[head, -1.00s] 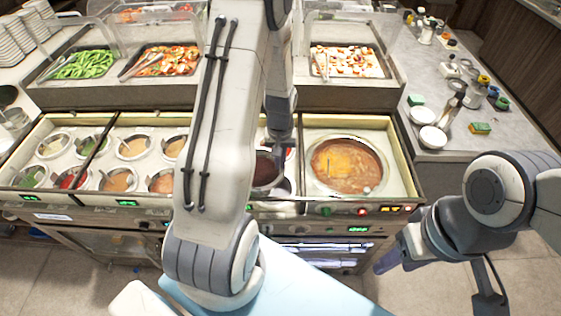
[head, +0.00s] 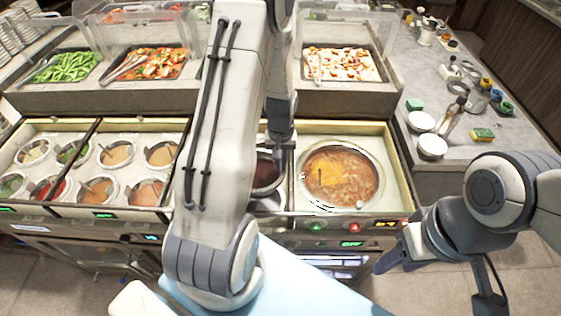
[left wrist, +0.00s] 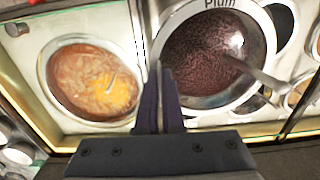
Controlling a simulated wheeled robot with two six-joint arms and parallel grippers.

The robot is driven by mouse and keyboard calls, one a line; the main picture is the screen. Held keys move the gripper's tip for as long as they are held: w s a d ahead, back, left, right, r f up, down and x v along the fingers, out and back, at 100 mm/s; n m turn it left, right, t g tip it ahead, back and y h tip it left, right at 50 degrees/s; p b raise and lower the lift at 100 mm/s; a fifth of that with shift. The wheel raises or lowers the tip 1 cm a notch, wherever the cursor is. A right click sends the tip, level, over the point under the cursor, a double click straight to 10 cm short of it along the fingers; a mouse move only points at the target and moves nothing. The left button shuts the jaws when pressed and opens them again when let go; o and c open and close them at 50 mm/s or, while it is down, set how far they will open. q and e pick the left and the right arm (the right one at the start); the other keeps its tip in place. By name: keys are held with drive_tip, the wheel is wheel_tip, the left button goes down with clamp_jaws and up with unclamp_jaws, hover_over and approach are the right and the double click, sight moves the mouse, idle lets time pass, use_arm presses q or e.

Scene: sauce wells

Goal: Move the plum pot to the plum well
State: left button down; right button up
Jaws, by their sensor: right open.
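The plum pot (left wrist: 205,55) is a round metal pot of dark purple sauce, with "Plum" on its rim and a ladle in it. In the head view the pot (head: 266,172) is partly hidden behind my left arm. My left gripper (left wrist: 160,95) is shut on the pot's rim, on the side facing the soup; in the head view this gripper (head: 280,150) is mostly covered by my arm. I cannot make out an empty plum well; my left arm covers part of the counter. My right gripper (head: 389,262) is open and empty, low in front of the counter.
A large soup pot (head: 341,174) sits right of the plum pot. Several sauce pots, such as a beige one (head: 117,153), fill the wells at left. Food trays (head: 143,65) stand behind. The right counter (head: 455,130) holds white bowls, a bottle and a sponge.

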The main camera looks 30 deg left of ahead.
use_arm(q)
drive_tip(key=shift+f+b, duration=2.65)
drive_tip(key=shift+f, duration=0.7)
wheel_tip(320, 180, down, 9)
drive_tip(key=b, duration=0.6)
drive_tip(key=shift+b, duration=0.3)
drive_tip(key=shift+f, duration=0.4)
drive_tip(key=c, duration=1)
unclamp_jaws()
drive_tip(key=shift+o, duration=0.2)
drive_tip(key=shift+o, duration=0.9)
drive_tip(key=shift+s, duration=0.1)
drive_tip(key=shift+c, duration=0.2)
